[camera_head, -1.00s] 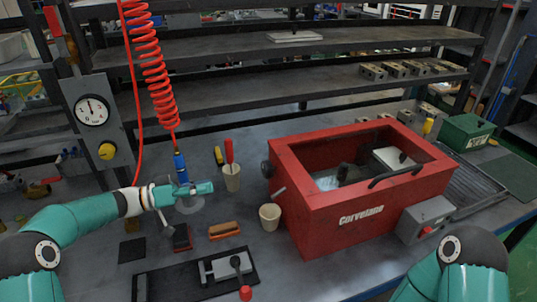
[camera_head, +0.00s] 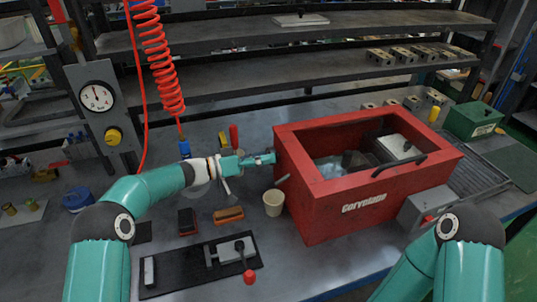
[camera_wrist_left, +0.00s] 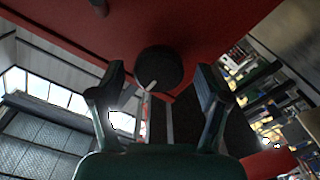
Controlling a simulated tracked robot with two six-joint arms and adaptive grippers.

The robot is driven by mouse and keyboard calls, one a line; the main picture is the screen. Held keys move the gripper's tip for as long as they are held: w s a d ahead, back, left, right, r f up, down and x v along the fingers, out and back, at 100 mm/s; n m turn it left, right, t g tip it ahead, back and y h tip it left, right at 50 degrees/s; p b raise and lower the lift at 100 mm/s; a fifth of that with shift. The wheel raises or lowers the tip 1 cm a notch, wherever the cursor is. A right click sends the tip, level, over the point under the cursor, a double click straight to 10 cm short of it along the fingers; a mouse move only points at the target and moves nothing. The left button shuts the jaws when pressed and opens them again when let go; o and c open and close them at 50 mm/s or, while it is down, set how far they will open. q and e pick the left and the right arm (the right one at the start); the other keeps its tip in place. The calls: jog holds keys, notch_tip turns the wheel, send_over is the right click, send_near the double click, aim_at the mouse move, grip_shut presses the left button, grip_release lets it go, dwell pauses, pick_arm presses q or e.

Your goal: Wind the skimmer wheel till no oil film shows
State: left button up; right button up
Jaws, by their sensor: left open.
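The red tank (camera_head: 360,205) marked Corvelane stands right of the middle of the bench. The skimmer wheel, a dark round knob (camera_wrist_left: 159,66) on the tank's red side, shows in the left wrist view. In the head view my gripper mostly hides it. My left gripper (camera_head: 268,158) points at the tank's left wall. In the left wrist view its open fingers (camera_wrist_left: 160,88) stand on either side of the wheel; I cannot tell whether they touch it. Pale, bluish liquid (camera_head: 328,168) shows inside the tank; I cannot tell whether oil film lies on it. My right gripper is out of view.
A beige cup (camera_head: 273,203) stands below a small spout (camera_head: 283,179) on the tank. A red coiled hose (camera_head: 163,65) hangs behind my left arm. A green box (camera_head: 474,120) stands far right.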

pick_arm(q)
jog(key=shift+x, duration=0.9)
jog(key=c, duration=1.1)
jog(key=shift+a, duration=0.2)
jog(key=shift+c, duration=0.2)
jog(key=shift+d, duration=0.1)
jog(key=shift+m, duration=0.4)
